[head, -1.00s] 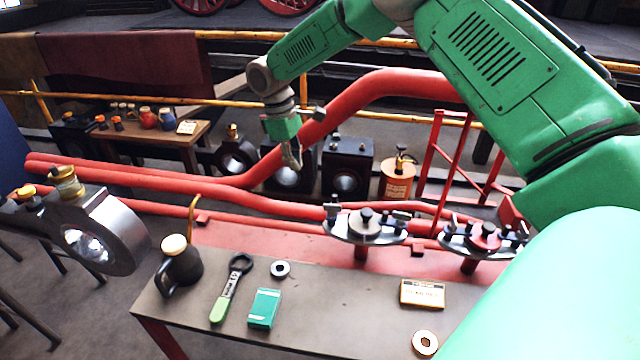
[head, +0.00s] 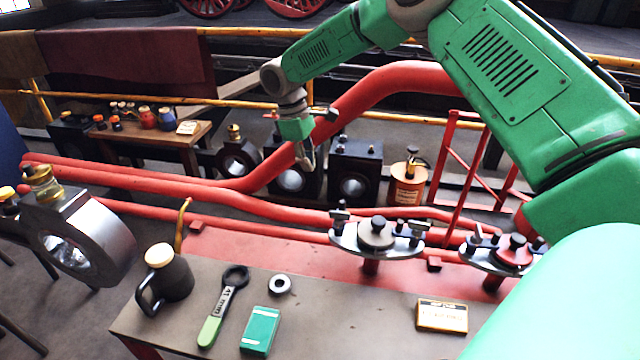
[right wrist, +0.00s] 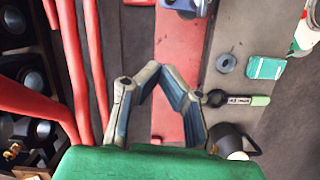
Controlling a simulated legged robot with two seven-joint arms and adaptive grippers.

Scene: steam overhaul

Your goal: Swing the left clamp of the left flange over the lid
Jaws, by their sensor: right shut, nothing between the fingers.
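The left flange (head: 345,240) is a pale oval plate on a red post at the back edge of the bench, with a round grey lid (head: 376,237) and a dark knob on it. Its left clamp (head: 340,214) stands at the plate's left end, beside the lid and not over it. Dark clamp parts (head: 416,231) show at the right end. My right gripper (head: 309,160) is shut and empty, above the red pipes, left of and apart from the left clamp. Its fingers meet in the right wrist view (right wrist: 156,72), where part of the flange (right wrist: 187,8) shows at the top edge. My left gripper is out of view.
A second flange with a red lid (head: 514,254) stands to the right. The bench (head: 320,310) carries a black jug (head: 172,277), a green-handled wrench (head: 222,308), a green box (head: 260,330), a ring (head: 280,285) and a labelled box (head: 442,316). Red pipes (head: 270,207) run behind.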

